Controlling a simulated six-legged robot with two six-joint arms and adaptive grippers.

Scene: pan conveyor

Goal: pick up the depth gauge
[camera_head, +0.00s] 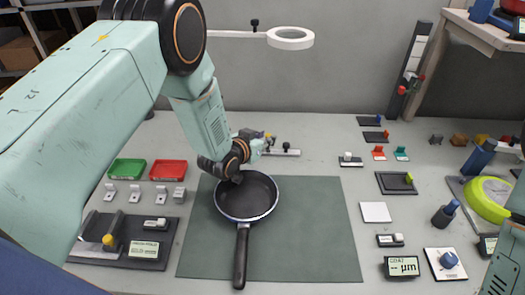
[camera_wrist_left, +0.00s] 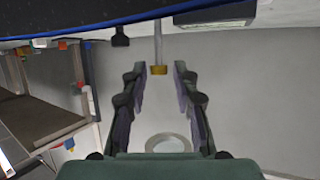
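My left gripper (camera_head: 262,140) is behind the black frying pan (camera_head: 246,196), with its fingers toward the back right. In the left wrist view my left gripper (camera_wrist_left: 160,75) has its two fingers well apart. A small light bar with a dark knob (camera_head: 285,151) lies just right of the left gripper. It may be the depth gauge, but it is too small to be sure. My right gripper is out of view.
The pan lies on a green mat (camera_head: 310,235). A ring light (camera_head: 290,38) hangs above the back of the table. Green (camera_head: 127,168) and red (camera_head: 168,170) trays stand at left.

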